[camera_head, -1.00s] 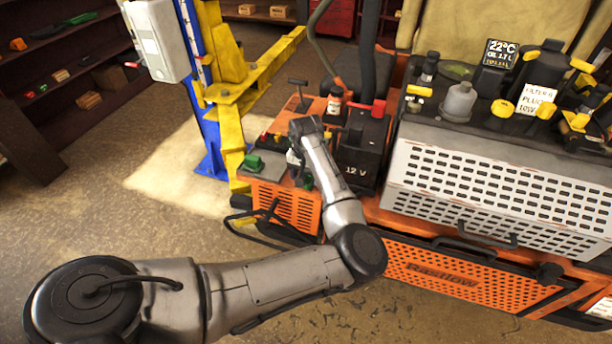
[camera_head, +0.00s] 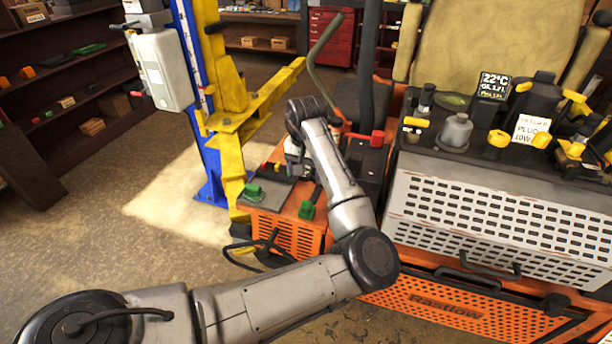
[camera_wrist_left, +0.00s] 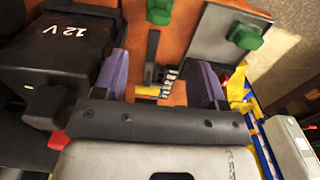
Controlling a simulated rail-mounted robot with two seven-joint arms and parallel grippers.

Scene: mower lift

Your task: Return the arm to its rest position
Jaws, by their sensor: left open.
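My left arm comes in from the lower left of the head view, bends at a dark elbow joint and rises over the orange mower. Its left gripper (camera_head: 297,163) hangs below the dark wrist, mostly hidden by it, above the mower's left part. In the left wrist view, the two purple fingers of the left gripper (camera_wrist_left: 160,84) stand wide apart with nothing held between them. Behind them lie a black lever and a small yellow-and-grey part on the mower deck. My right gripper is not in view.
The orange mower (camera_head: 449,302) fills the right side. A black 12 V battery box (camera_wrist_left: 72,48) is close to the left finger in the wrist view. Green clamps (camera_wrist_left: 245,36) sit nearby. A blue lift post (camera_head: 211,172) with yellow arms stands behind left. Open floor lies left.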

